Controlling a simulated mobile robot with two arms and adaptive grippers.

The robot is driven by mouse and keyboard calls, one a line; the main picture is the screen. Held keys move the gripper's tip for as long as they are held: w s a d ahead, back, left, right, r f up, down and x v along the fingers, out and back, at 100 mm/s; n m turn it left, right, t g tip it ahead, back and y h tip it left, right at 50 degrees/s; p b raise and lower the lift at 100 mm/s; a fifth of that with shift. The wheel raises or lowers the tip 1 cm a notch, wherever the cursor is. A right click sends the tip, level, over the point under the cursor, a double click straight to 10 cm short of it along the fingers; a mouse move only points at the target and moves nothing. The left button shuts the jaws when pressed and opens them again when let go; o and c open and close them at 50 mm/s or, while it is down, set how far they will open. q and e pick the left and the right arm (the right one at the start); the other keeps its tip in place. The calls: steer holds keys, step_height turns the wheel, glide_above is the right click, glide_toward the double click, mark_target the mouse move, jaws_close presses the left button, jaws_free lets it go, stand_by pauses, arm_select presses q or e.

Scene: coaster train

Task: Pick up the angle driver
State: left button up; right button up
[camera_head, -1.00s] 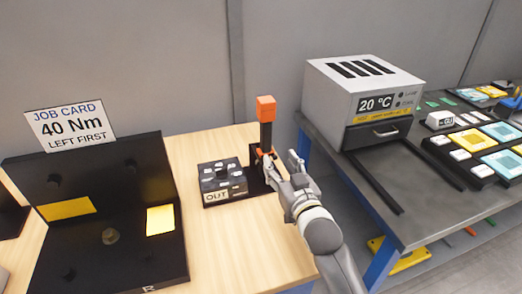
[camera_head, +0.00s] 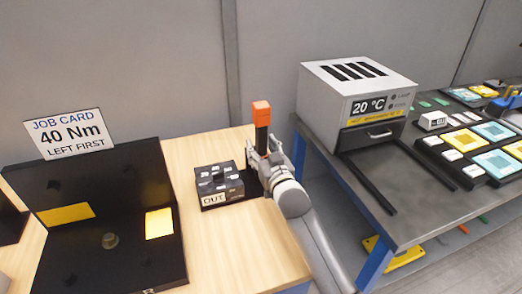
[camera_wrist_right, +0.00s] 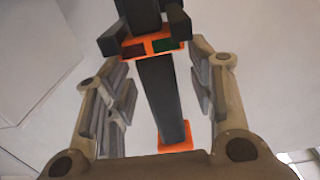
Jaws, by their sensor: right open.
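The angle driver (camera_head: 262,114) stands upright, a dark shaft with an orange block at its top, beside the black OUT box on the wooden table. Its lower part is hidden behind my right gripper (camera_head: 268,167). In the right wrist view the dark shaft of the driver (camera_wrist_right: 160,95) shows between the two open fingers of my right gripper (camera_wrist_right: 158,92), with a visible gap on both sides. An orange band crosses the top of that view and an orange end shows at the bottom. My left gripper is not in view.
The black box labelled OUT (camera_head: 219,181) is close left of the gripper. A black fixture (camera_head: 100,225) with a job card reading 40 Nm (camera_head: 70,133) fills the left. A grey oven (camera_head: 357,95) stands on the dark bench (camera_head: 400,215) at right. Bare wood lies in front.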

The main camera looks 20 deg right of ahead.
steer(key=shift+w, duration=0.5)
jaws_close()
steer(key=shift+w+r, duration=0.1)
steer(key=shift+r, duration=0.15)
